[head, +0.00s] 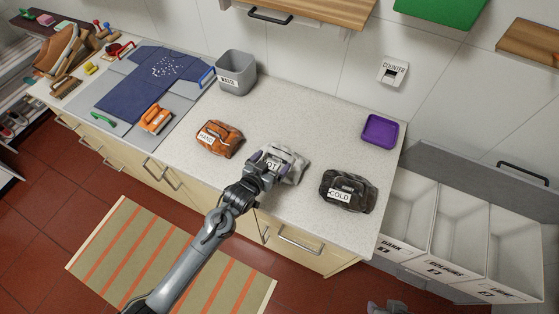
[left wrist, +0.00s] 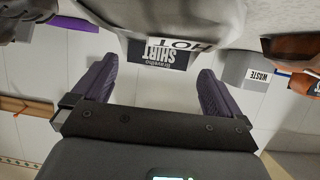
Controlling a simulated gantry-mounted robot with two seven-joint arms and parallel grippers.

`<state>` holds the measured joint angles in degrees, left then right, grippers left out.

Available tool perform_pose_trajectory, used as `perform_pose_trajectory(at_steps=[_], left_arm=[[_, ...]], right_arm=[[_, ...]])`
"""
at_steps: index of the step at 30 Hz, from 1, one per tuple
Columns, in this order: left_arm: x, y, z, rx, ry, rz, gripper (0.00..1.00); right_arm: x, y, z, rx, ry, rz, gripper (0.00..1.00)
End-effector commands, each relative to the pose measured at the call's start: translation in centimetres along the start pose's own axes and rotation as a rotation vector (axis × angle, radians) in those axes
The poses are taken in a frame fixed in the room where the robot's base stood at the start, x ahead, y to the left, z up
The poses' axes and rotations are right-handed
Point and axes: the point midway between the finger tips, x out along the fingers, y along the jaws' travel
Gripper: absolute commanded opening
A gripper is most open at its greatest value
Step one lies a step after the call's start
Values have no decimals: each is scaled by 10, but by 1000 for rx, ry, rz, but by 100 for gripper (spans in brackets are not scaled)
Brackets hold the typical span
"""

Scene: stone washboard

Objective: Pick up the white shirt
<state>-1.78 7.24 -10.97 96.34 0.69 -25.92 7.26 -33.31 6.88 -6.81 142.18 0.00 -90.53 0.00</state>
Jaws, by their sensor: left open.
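The white shirt (head: 291,169) is a folded, pale grey-white bundle with a HOT label, lying on the counter between the orange and black bundles. My left gripper (head: 265,164) is at its front left side and hides part of it and its label. In the left wrist view, which is upside down, the shirt (left wrist: 185,18) with its HOT and SHIRT labels is just past the spread purple fingers of my open left gripper (left wrist: 155,70). I cannot tell whether a finger touches it. A grey piece of my right gripper (head: 386,307) shows at the bottom edge.
An orange HAND bundle (head: 219,139) lies left of the shirt, a black COLD bundle (head: 347,191) right. White sorting bins (head: 457,237) stand at the right.

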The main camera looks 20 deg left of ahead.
Motion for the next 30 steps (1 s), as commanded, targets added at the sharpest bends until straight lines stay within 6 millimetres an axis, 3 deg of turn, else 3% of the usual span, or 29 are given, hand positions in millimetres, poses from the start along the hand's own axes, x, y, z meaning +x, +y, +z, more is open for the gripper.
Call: perform_pose_trajectory(at_steps=[10,15,24,25,30], left_arm=[[34,4,-13,0,1,1,100],[49,4,-10,0,-1,0,100],[53,4,-10,0,0,1,100],[53,4,-10,0,0,1,98],[53,3,-9,0,0,0,72]], right_arm=[[-4,0,-1,-5,-1,2,43],[-2,0,-1,-5,0,2,43],[-2,-1,-1,-1,0,-1,43],[-2,-1,-1,0,0,-2,43],[-2,-1,-1,3,0,-4,43]])
